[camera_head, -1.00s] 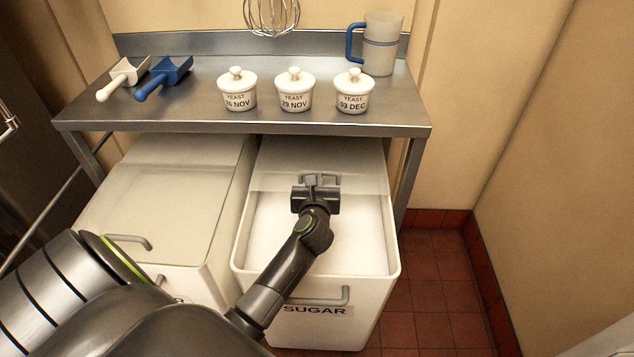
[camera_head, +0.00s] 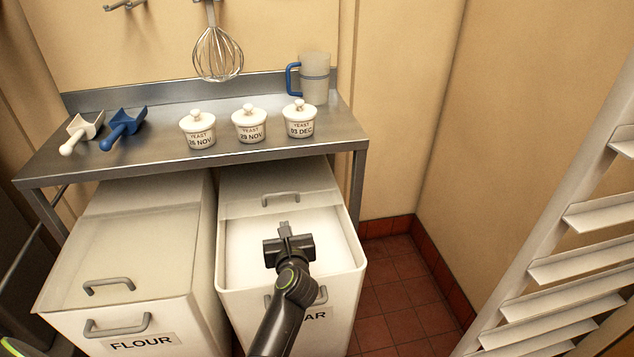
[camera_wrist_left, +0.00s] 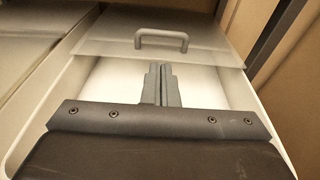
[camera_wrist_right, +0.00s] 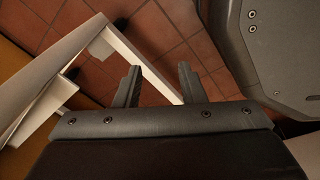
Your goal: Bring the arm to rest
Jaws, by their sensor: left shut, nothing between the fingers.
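My left gripper (camera_head: 284,230) is shut and empty above the front opening of the sugar bin (camera_head: 352,268). In the left wrist view its fingers (camera_wrist_left: 161,72) are together, over the white sugar (camera_wrist_left: 110,80). The bin's clear lid (camera_wrist_left: 215,57) is pushed back, and its grey handle (camera_wrist_left: 162,38) stands apart from the fingertips. My left forearm covers part of the SUGAR label. My right gripper (camera_wrist_right: 158,78) shows only in its own wrist view, with fingers spread and nothing between them, above the red tiled floor.
The flour bin (camera_head: 66,285) stands left with its lid closed. The steel table (camera_head: 170,165) above the bins holds two scoops, three yeast pots and a jug (camera_head: 315,82). A whisk (camera_head: 218,52) hangs behind. A white slatted rack (camera_head: 560,215) stands at right. Red floor (camera_head: 395,300) lies between.

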